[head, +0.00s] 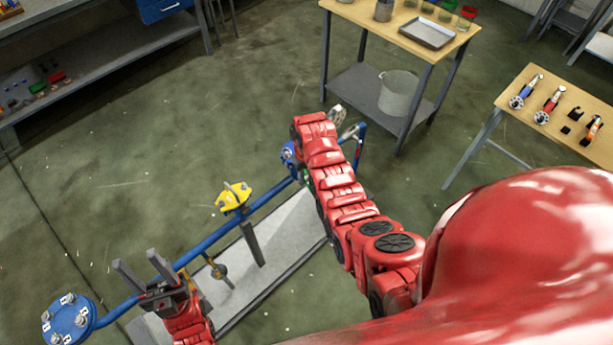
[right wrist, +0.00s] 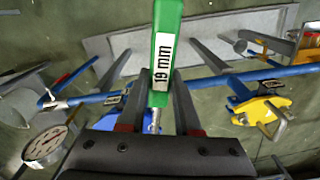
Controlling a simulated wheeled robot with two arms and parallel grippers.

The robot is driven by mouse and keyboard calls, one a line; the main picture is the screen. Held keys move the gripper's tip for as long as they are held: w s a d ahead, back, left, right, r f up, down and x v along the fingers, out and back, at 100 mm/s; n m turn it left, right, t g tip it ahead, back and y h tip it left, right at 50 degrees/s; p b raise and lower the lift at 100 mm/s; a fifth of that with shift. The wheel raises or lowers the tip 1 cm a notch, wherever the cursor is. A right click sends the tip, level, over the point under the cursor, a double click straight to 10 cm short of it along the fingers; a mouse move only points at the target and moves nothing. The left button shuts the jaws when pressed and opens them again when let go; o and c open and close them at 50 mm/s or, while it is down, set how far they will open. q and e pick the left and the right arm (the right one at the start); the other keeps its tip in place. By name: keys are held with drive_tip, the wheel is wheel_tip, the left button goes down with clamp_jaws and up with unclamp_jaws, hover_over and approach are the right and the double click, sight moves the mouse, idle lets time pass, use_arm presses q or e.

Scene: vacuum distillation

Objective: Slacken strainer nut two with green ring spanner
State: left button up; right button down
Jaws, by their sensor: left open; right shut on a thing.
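The green ring spanner (right wrist: 165,50), labelled 19 mm, runs up out of the jaws in the right wrist view. My right gripper (right wrist: 161,95) is shut on its handle. Its ring end does not show clearly. In the head view the right arm hides most of this gripper and spanner, beside a blue fitting (head: 288,152) on the pipe. Strainer nut two cannot be made out. My left gripper (head: 136,264) is open and empty, near the lower left end of the pipe. A blue flange (head: 67,321) with several pale nuts lies left of it.
A blue pipe (head: 206,245) runs above a grey base plate (head: 287,236), with a yellow fitting (head: 233,197) on it. A dial gauge (right wrist: 44,146) shows at the wrist view's left. A side table (head: 515,97) holds several tools. The floor at left is mostly clear.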

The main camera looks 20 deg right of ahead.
drive_tip(key=shift+f+b, duration=0.6)
drive_tip(key=shift+f, duration=0.3)
idle(0.4)
drive_tip(key=d+n, duration=0.1)
drive_tip(key=d+n+b, duration=0.1)
drive_tip(key=shift+w+d, duration=0.35)
drive_tip(key=shift+b, duration=0.3)
